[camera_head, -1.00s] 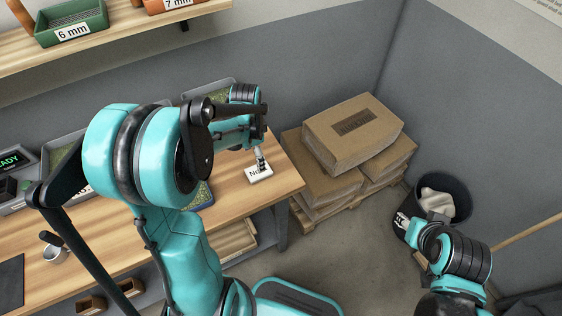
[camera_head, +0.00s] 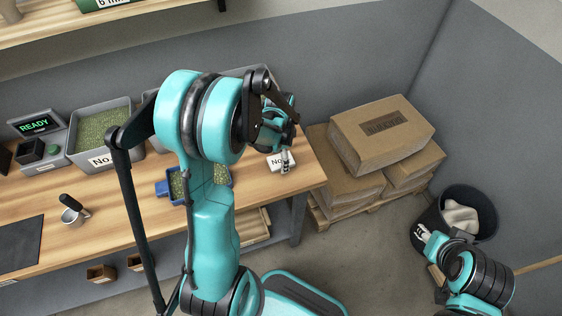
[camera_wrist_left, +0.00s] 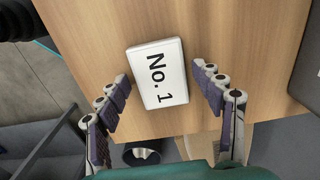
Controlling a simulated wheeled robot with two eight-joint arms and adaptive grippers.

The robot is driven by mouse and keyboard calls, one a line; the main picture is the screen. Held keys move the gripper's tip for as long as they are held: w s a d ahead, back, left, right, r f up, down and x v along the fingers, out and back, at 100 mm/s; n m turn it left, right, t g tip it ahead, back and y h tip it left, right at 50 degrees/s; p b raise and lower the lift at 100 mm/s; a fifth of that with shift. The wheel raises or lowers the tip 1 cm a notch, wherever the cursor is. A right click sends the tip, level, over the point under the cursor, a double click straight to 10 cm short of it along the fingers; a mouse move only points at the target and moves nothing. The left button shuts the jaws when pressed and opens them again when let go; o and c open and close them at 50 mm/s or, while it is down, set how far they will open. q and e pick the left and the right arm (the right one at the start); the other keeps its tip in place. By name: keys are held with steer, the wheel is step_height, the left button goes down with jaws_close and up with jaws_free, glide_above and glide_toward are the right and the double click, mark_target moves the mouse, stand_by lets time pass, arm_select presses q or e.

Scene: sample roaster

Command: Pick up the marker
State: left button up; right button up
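The marker, a white block lettered "No. 1" (camera_wrist_left: 158,74), lies flat on the wooden table near its edge. In the head view the marker (camera_head: 275,161) is partly hidden by my left gripper (camera_head: 286,160). In the left wrist view my left gripper (camera_wrist_left: 162,86) is open, one finger on each side of the marker, with wood showing between each finger and the block. Its height above the table is hard to judge. My right gripper (camera_head: 422,234) is at the lower right, in front of the black bin; its fingers are too small to read.
A grey bin of green beans (camera_head: 103,135), a blue tray of beans (camera_head: 163,188) and a metal cup (camera_head: 70,217) are on the table. Boxes (camera_head: 383,135) are stacked right of the table. A black bin (camera_head: 485,205) stands farther right. The front table stretch is fairly clear.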

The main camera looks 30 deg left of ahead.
arm_select(q)
steer(key=c, duration=0.7)
steer(key=shift+r, duration=0.1)
